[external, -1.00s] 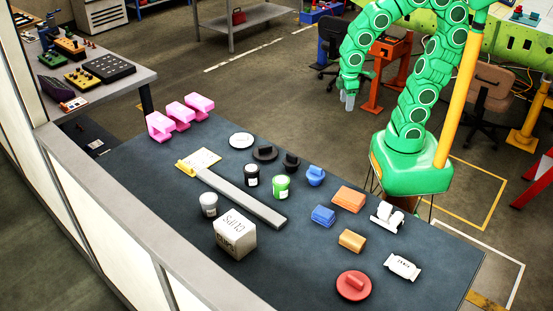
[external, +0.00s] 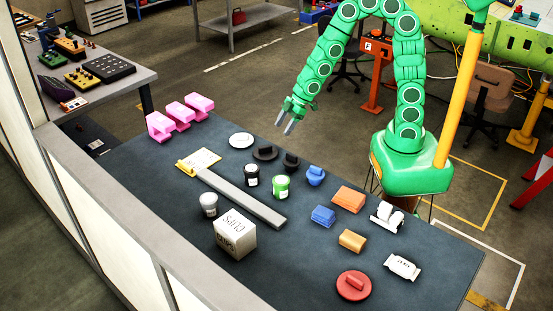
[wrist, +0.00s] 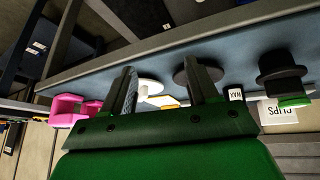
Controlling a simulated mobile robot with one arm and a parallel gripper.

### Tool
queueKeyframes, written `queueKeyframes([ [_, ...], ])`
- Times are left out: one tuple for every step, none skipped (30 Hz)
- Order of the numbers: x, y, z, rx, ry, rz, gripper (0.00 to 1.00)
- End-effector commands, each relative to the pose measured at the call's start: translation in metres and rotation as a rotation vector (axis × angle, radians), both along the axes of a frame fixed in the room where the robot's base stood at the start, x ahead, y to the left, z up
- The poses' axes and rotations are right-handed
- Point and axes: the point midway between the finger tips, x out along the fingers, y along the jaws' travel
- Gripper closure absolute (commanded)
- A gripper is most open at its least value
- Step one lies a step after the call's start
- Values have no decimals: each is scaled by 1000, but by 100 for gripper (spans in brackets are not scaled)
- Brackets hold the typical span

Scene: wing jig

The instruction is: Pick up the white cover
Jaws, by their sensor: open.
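The white cover (external: 241,140) is a flat round disc lying on the dark table, near its back edge at the left of the black cover. In the wrist view the white cover (wrist: 150,87) shows between my two fingers, some way beyond them. My gripper (external: 283,127) is open and empty, above and to the right of the white cover in the external view, apart from it. In the wrist view my gripper (wrist: 160,80) has its two dark fingers spread apart.
A black cover (external: 265,153) lies close to the white cover's right. Pink blocks (external: 180,115) stand at the left end. A yellow-and-white pad (external: 203,159), a long grey bar (external: 240,196), several cups and a white clips box (external: 236,233) occupy the table's middle.

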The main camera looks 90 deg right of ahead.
Motion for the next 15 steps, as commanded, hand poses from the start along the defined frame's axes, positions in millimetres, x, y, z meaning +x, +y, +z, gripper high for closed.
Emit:
queueKeyframes([
  [7,0,-7,18,-24,9,41],
  [12,0,-10,29,-43,19,41],
  [18,1,-14,45,-70,28,41],
  [23,1,-17,56,-89,35,41],
  [27,2,-18,68,-112,42,41],
  [33,3,-20,83,-140,50,41],
  [37,3,-23,93,-158,56,41],
  [41,4,-25,105,-178,59,41],
  [46,4,-27,119,-205,67,41],
  [49,5,-28,129,-223,70,41],
  [52,5,-28,140,-243,73,41],
  [57,5,-29,155,-269,76,41],
  [59,5,-31,164,-286,78,41],
  [61,6,-32,174,-302,79,41],
  [65,6,-32,187,-328,83,41],
])
